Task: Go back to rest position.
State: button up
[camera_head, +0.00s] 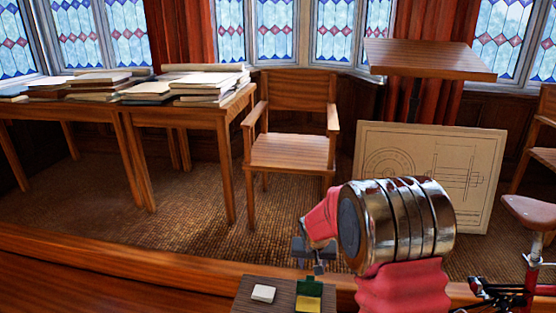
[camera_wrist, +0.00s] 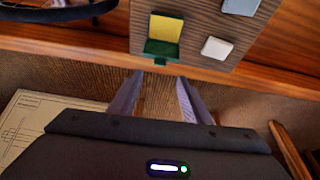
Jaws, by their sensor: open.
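My gripper (camera_wrist: 158,95) shows in the wrist view with its two fingers apart and nothing between them. In the head view my gripper (camera_head: 312,262) is small and partly hidden by my arm, above and just beyond a small wooden board. That board (camera_head: 262,283) is at the bottom of the head view and bears a white block (camera_head: 263,293) and a green and yellow box (camera_head: 308,295). The wrist view shows the box (camera_wrist: 163,38), the white block (camera_wrist: 216,47) and a grey block (camera_wrist: 241,6) on the board (camera_wrist: 190,50).
A wooden armchair (camera_head: 292,150) stands beyond my arm. Tables (camera_head: 130,116) with stacked books are at the left. A drawing board (camera_head: 428,172) leans under a tilted table top (camera_head: 428,58) at the right. The carpet at left is clear.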

jog(key=s+f+n+g, duration=0.1)
jog(key=s+f+g, duration=0.1)
jog(key=s, duration=0.4)
jog(key=s+d+r+n+t+y, duration=0.1)
jog(key=s+r+t, duration=0.2)
jog(key=s+r, duration=2.3)
jog(key=s, duration=0.4)
jog(key=shift+s+d+r, duration=0.15)
jog(key=shift+s+r, duration=0.15)
jog(key=shift+r, duration=0.05)
dwell(1.4)
